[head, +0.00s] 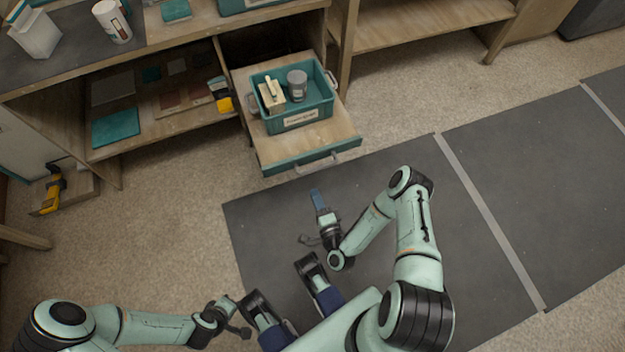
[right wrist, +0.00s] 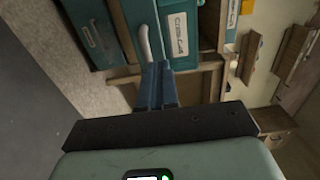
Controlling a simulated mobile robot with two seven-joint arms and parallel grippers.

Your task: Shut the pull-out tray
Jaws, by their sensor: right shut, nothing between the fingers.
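The pull-out tray (head: 285,150) stands out from the bench, with a wooden deck, a teal front and a grey handle (head: 318,162). A teal labelled bin (head: 318,115) sits on it, holding a grey can (head: 297,84) and a wooden block. My right gripper (head: 317,194) is shut and empty, its blue fingers a short way in front of the tray's front. In the right wrist view the shut fingers (right wrist: 157,85) point at a teal panel (right wrist: 127,30) with a pale handle (right wrist: 145,42). My left gripper (head: 238,328) is low at left; its fingers are unclear.
Open shelves with flat pieces (head: 116,128) lie left of the tray. A cup (head: 111,20) stands on the bench top. A yellow-handled tool (head: 52,190) lies low at far left. Dark floor mats (head: 400,160) extend in front and to the right; the floor there is clear.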

